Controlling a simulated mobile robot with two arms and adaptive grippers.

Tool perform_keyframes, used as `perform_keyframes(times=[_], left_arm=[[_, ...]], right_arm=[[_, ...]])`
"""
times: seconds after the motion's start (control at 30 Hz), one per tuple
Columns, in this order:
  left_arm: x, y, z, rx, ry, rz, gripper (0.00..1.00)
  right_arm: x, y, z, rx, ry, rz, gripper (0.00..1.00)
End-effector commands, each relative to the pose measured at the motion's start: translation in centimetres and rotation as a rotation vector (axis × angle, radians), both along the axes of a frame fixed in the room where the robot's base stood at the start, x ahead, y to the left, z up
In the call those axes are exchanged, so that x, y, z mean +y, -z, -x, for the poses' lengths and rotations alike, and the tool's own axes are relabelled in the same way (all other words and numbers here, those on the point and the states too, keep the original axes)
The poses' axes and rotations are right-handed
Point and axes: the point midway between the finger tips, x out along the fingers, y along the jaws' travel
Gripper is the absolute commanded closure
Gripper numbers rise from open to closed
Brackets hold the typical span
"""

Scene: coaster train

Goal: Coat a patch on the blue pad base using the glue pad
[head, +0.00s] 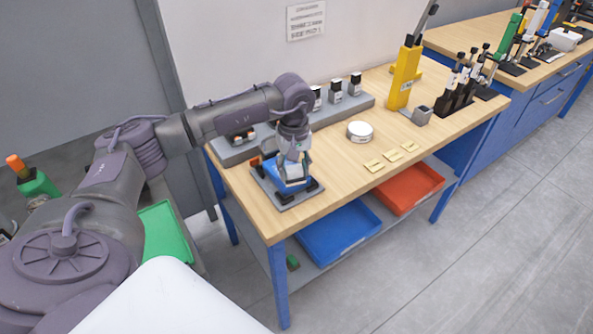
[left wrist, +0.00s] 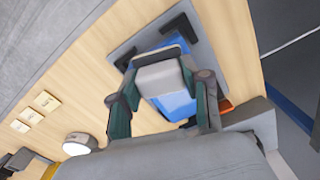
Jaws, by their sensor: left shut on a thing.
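The blue pad base (head: 271,173) sits on a grey plate with black corner pieces (head: 287,203) at the near left end of the wooden table. It also shows in the left wrist view (left wrist: 178,106), partly hidden by my gripper. My left gripper (head: 293,172) is directly over it, pointing down. In the left wrist view its two fingers (left wrist: 160,88) are shut on a light grey block (left wrist: 160,78), which looks like the glue pad. I cannot tell whether the block touches the blue surface. My right gripper is not in view.
A round white-topped container (head: 360,132) and several pale yellow pieces (head: 390,157) lie to the right. A grey rack (head: 338,112) runs behind. A yellow stand (head: 404,77) is farther back. Blue (head: 340,232) and red (head: 409,189) trays are below. The middle tabletop is mostly clear.

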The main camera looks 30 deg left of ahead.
Motion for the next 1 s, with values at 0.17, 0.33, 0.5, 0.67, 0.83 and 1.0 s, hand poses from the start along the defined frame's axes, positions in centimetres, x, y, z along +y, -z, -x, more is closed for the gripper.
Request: perform_keyframes(times=[0.17,0.33,0.5,0.67,0.83,1.0], left_arm=[[1.7,0.2,-0.6,0.001,-0.003,-0.002,0.81],[2.7,0.0,-1.1,0.001,-0.002,-0.002,0.81],[3.1,0.0,-1.2,0.001,-0.003,-0.002,0.81],[4.3,0.0,-1.8,-0.001,-0.005,-0.002,0.81],[5.7,-0.2,-2.3,-0.001,-0.003,-0.002,0.81],[6.5,-0.3,-2.7,-0.002,-0.001,-0.001,0.81]], right_arm=[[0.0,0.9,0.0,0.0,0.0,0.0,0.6],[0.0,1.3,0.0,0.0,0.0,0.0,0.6],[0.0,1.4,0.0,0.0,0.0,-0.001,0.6],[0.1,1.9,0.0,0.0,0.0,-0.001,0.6],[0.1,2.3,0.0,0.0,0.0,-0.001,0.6],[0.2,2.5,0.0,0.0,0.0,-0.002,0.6]])
